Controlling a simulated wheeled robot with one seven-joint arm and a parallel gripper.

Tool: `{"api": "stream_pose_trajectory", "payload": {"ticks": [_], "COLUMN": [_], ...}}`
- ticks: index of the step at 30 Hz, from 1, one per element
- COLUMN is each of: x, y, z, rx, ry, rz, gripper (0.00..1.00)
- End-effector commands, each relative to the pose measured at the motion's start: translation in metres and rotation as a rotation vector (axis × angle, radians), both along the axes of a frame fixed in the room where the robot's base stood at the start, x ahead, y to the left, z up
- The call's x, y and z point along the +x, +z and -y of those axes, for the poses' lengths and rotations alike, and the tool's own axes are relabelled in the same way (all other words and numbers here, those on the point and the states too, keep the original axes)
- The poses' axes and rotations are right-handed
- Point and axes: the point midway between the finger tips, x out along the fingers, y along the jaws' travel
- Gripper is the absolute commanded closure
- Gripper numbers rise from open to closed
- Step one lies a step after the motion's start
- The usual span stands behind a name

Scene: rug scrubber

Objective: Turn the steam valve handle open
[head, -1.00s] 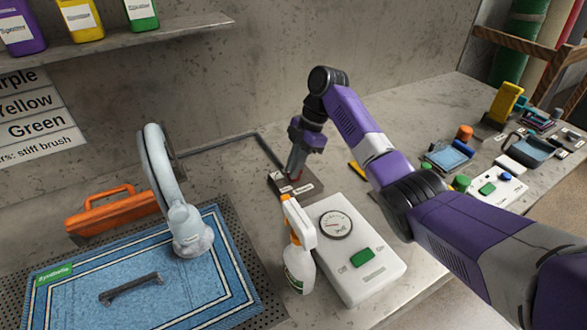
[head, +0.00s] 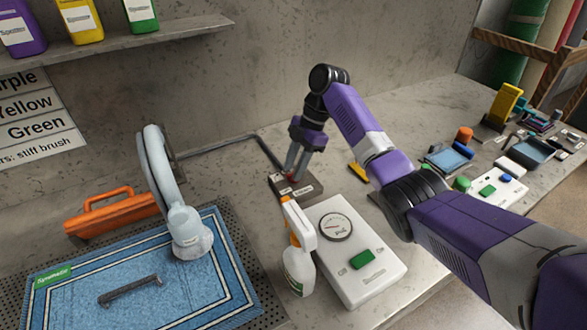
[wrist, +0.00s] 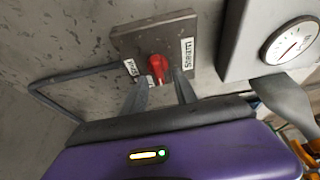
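The steam valve is a dark block (head: 309,188) with a small red handle on top, on the bench behind the white gauge box. In the wrist view the red handle (wrist: 158,68) sits between two white labels on the block; the right one seems to read "STEAM", the left one is hard to read. My gripper (head: 294,170) points down at the valve, its two fingers apart. In the wrist view the fingertips (wrist: 162,77) lie on either side of the handle's near end; I cannot tell whether they touch it. The fingers partly hide the handle in the head view.
A white box (head: 385,240) with a round gauge and green switch stands in front of the valve. A spray bottle (head: 299,262) stands close by. A pipe (head: 225,145) runs behind the valve. A blue rug (head: 195,285) lies at left, tools at right.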

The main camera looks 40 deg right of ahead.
Motion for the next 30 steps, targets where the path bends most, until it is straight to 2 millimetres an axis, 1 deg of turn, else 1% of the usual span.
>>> {"api": "stream_pose_trajectory", "payload": {"ticks": [8,9,12,17,30], "x": [-0.004,-0.005,-0.006,-0.007,-0.007], "y": [0.041,0.050,0.059,0.065,0.064], "z": [0.017,0.020,0.024,0.026,0.026], "rx": [-0.001,-0.003,-0.001,0.000,0.000], "ry": [-0.002,-0.001,-0.001,0.001,0.000], "rz": [0.004,0.002,0.002,0.001,0.001], "gripper": [0.65,0.65,0.65,0.65,0.65]}}
